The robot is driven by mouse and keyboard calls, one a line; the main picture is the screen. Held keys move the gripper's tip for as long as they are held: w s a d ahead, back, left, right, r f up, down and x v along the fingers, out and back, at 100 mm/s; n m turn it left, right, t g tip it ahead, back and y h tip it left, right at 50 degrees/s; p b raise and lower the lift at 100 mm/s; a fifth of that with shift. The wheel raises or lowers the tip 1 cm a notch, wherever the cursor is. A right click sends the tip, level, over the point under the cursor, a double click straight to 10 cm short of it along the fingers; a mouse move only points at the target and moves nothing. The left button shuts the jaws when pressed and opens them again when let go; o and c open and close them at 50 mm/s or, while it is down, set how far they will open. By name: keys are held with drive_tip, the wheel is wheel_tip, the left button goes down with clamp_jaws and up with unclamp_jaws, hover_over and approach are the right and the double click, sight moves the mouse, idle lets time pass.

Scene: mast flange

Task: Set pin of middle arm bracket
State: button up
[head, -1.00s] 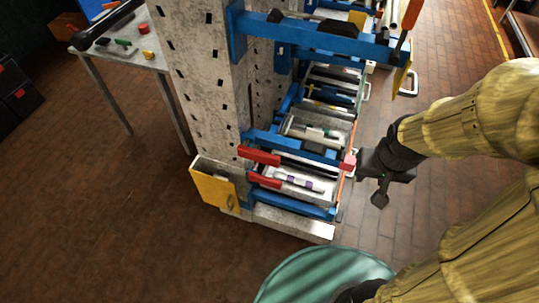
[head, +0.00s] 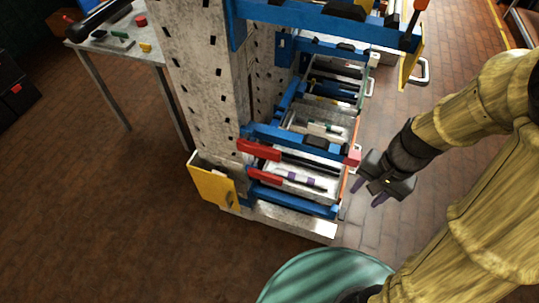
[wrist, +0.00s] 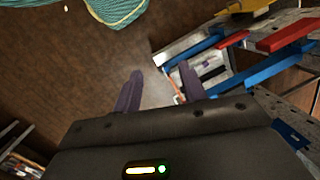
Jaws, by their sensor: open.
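The grey perforated mast (head: 205,90) stands upright in the head view, with blue arm brackets projecting to the right at several heights. One blue bracket (head: 290,140) with a red grip on its near end sits low on the mast; the upper blue bracket (head: 320,27) is near the top of the picture. Which one is the middle arm bracket, and its pin, I cannot tell. My gripper (head: 367,193) is open and empty, to the right of the lower brackets and apart from them. In the wrist view, its two purple fingers (wrist: 160,90) are spread, with blue bracket bars beyond the right one.
Drawers with small parts (head: 292,180) sit between the lower brackets. A table (head: 125,52) with small tools stands at the back left. Open brick floor (head: 110,210) lies left of the mast.

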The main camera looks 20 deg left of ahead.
sight(269, 149)
drive_tip(key=w+a+f+m+g+y+b, duration=0.3)
drive_tip(key=a+f+m+y+b, duration=0.55)
drive_tip(key=f, duration=0.25)
drive_tip(key=w+a+f+m+t+y+b, duration=0.1)
drive_tip(key=w+m+t+y+b, duration=0.4)
drive_tip(key=w, duration=0.5)
drive_tip(key=shift+w+a+f+m+y, duration=0.15)
drive_tip(key=shift+a+f+m+y, duration=0.25)
drive_tip(key=shift+f+m+y, duration=0.6)
drive_tip(key=shift+r+n+y, duration=0.25)
drive_tip(key=shift+r, duration=0.1)
drive_tip(key=a, duration=1.1)
drive_tip(key=w+a, duration=0.1)
drive_tip(key=a, duration=0.5)
drive_tip(key=shift+w+a, duration=0.1)
drive_tip(key=shift+a, duration=0.15)
